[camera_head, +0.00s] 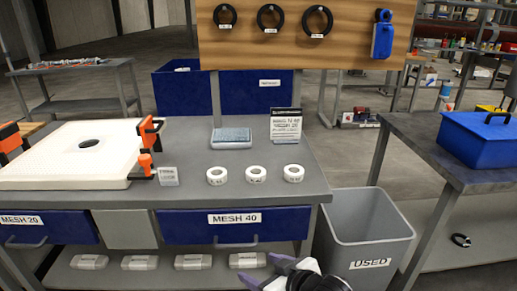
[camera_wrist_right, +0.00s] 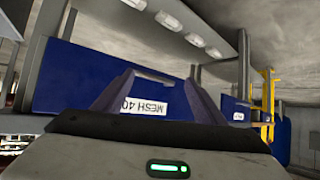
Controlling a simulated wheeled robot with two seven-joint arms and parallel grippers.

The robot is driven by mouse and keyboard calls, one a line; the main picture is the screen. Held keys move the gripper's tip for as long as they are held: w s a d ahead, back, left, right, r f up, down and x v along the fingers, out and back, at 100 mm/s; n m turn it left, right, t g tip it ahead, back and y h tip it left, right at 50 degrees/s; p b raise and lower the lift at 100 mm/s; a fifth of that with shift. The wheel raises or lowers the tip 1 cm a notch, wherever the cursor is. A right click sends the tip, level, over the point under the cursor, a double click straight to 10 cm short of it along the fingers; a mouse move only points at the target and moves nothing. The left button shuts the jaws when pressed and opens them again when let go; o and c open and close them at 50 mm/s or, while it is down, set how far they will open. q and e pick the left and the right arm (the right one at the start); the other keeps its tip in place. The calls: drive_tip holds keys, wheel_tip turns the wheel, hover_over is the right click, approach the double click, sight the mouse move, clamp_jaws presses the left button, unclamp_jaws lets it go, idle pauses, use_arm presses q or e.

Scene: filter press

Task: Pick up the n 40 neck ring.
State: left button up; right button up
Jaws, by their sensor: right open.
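Three black rings hang in a row on the wooden board: a left one (camera_head: 225,15), a middle one (camera_head: 270,17) and a right one (camera_head: 318,20). Each has a small white label, too small to read surely, so I cannot tell which is the n 40 neck ring. Three white rings (camera_head: 216,175) (camera_head: 256,174) (camera_head: 293,173) lie on the grey bench, also with unreadable marks. My right gripper (camera_head: 277,272) is open and empty, low in front of the bench. In the right wrist view its fingers (camera_wrist_right: 162,80) frame the upside-down MESH 40 drawer (camera_wrist_right: 75,75). My left gripper is out of view.
The bench (camera_head: 225,150) carries a white plate (camera_head: 70,160) with orange clamps, a scale (camera_head: 231,138) and a sign (camera_head: 286,125). A grey USED bin (camera_head: 370,225) stands right of it. A blue box (camera_head: 478,138) sits on the right table; a black ring (camera_head: 461,240) lies below.

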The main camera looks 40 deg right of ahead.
drive_tip(key=w+d+r+m+t+h+p, duration=0.1)
drive_tip(key=w+d+r+p, duration=0.25)
drive_tip(key=r, duration=0.45)
drive_tip(key=w+d+r+m+h+p, duration=0.1)
drive_tip(key=w+d+r+p, duration=0.15)
drive_tip(key=d+r, duration=0.4)
drive_tip(key=t+b, duration=0.1)
drive_tip(key=b, duration=0.1)
approach(253, 171)
drive_tip(key=shift+s+d+f+h, duration=0.1)
drive_tip(key=shift+d+f+h, duration=0.2)
drive_tip(key=shift+a+r+b+x, duration=0.1)
drive_tip(key=shift+a+x, duration=0.05)
drive_tip(key=shift+x, duration=0.85)
drive_tip(key=shift+a+r+b+x, duration=0.1)
drive_tip(key=shift+a+x, duration=0.05)
drive_tip(key=shift+x, duration=0.85)
drive_tip(key=shift+a+r+b+x, duration=0.1)
drive_tip(key=shift+a+x, duration=0.05)
drive_tip(key=shift+x, duration=0.85)
drive_tip(key=shift+c, duration=0.4)
drive_tip(key=c, duration=1)
